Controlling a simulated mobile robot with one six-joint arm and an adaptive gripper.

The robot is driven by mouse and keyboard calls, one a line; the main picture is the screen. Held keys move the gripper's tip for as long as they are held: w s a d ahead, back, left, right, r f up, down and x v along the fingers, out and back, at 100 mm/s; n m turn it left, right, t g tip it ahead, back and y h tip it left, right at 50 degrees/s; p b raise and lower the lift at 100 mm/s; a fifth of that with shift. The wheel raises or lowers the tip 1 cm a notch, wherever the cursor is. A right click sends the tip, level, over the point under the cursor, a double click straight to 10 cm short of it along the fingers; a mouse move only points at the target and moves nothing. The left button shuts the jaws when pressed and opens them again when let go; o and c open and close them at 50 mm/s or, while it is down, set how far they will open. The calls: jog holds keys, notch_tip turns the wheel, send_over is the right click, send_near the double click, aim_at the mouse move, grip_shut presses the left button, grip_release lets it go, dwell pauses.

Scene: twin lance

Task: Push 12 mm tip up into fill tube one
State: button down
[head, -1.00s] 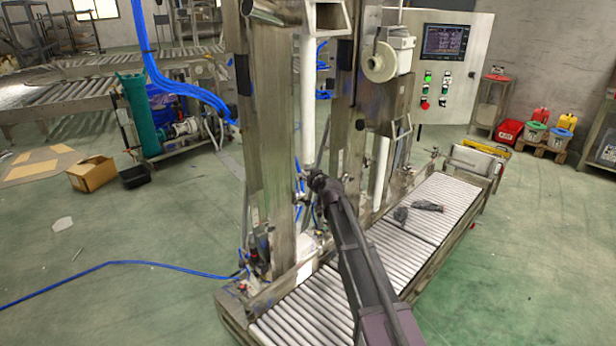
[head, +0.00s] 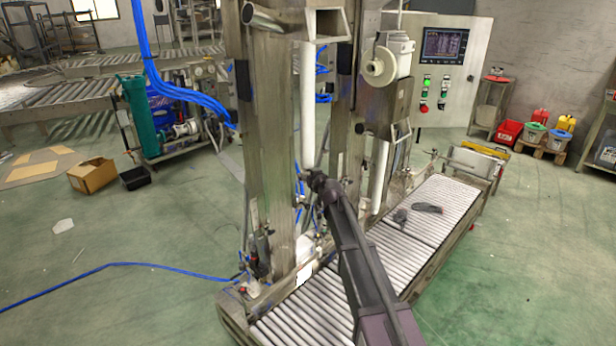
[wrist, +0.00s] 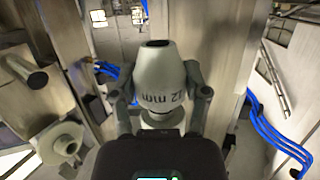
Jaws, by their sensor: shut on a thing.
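The 12 mm tip (wrist: 159,75) is a pale grey tapered piece with dark "12 mm" lettering, upside down in the wrist view. Its end with a dark opening faces the top of that picture. My gripper (wrist: 160,98) is shut on it, one finger on each side. In the head view my gripper (head: 318,180) is at the lower end of the nearer white fill tube (head: 308,110). The tip is not distinct there, and I cannot tell whether it touches the tube. A second white tube (head: 379,175) hangs farther right.
A roller conveyor (head: 300,308) runs below my arm, with small dark items (head: 428,208) on it. Steel columns (head: 265,130) stand close to my gripper. Blue hoses (head: 185,92) hang at the left, and a control panel (head: 445,50) stands behind.

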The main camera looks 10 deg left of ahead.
jog(key=shift+r+p, duration=0.9)
jog(key=shift+r, duration=0.05)
grip_release()
jog(key=shift+f, duration=0.25)
dwell(0.4)
notch_tip(320, 180, down, 9)
jog(key=b, duration=0.9)
dwell(0.6)
